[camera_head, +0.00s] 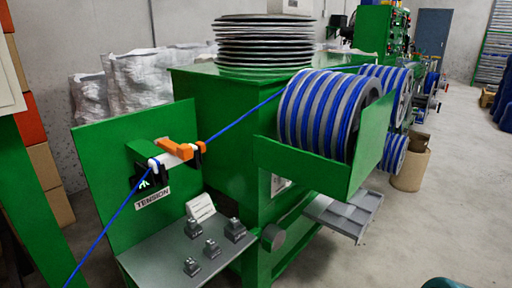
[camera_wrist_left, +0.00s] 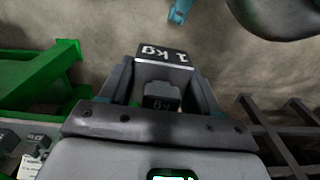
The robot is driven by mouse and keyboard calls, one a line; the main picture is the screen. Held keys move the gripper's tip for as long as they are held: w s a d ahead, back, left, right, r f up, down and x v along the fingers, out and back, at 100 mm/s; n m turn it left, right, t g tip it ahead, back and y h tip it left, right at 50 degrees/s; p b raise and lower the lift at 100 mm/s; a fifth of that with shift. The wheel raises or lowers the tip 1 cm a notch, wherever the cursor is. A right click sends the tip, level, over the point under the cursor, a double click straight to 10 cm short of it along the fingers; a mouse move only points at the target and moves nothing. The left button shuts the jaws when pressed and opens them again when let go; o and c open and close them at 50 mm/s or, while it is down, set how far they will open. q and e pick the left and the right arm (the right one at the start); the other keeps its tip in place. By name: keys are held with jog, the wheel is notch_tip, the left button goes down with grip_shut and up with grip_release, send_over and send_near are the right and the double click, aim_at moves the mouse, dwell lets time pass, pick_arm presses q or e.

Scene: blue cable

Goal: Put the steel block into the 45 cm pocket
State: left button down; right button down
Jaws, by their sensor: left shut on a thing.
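A steel block (camera_wrist_left: 165,58) marked "1 kg", with a knob (camera_wrist_left: 160,96), is in the left wrist view. My left gripper (camera_wrist_left: 160,85) is shut on it, one finger on each side. It is over the floor, apart from the shelf. My left gripper is not seen in the head view, and my right gripper is in neither view. A white bar (camera_head: 172,157) with an orange lever (camera_head: 168,146) and dark fittings sits on the green tension panel (camera_head: 105,145). I cannot make out which part is the 45 cm pocket.
Several grey weights (camera_head: 211,249) and a small card (camera_head: 200,207) stand on the grey shelf (camera_head: 160,262). A blue cable (camera_head: 103,236) runs past the bar to the striped drum (camera_head: 330,110). A dark rack (camera_wrist_left: 285,130) is at the right in the wrist view.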

pick_arm(q)
jog(key=shift+s+a, duration=0.1)
jog(key=shift+s, duration=0.1)
jog(key=shift+a+f, duration=0.25)
jog(key=shift+w+n, duration=0.4)
jog(key=shift+w, duration=0.8)
jog(key=shift+w+a, duration=0.1)
jog(key=shift+w, duration=0.25)
jog(key=w+a+r+m, duration=0.3)
jog(key=w+r, duration=0.1)
jog(key=w, duration=0.3)
jog(key=w+a+r+m, duration=0.2)
jog(key=w+r+m, duration=0.25)
jog(key=w, duration=0.35)
notch_tip(320, 180, up, 13)
jog(key=s+m+p, duration=0.2)
jog(key=s+p, duration=0.1)
jog(key=p, duration=1.8)
jog(key=s+f, duration=0.3)
jog(key=f, duration=1.2)
jog(key=shift+s, duration=0.25)
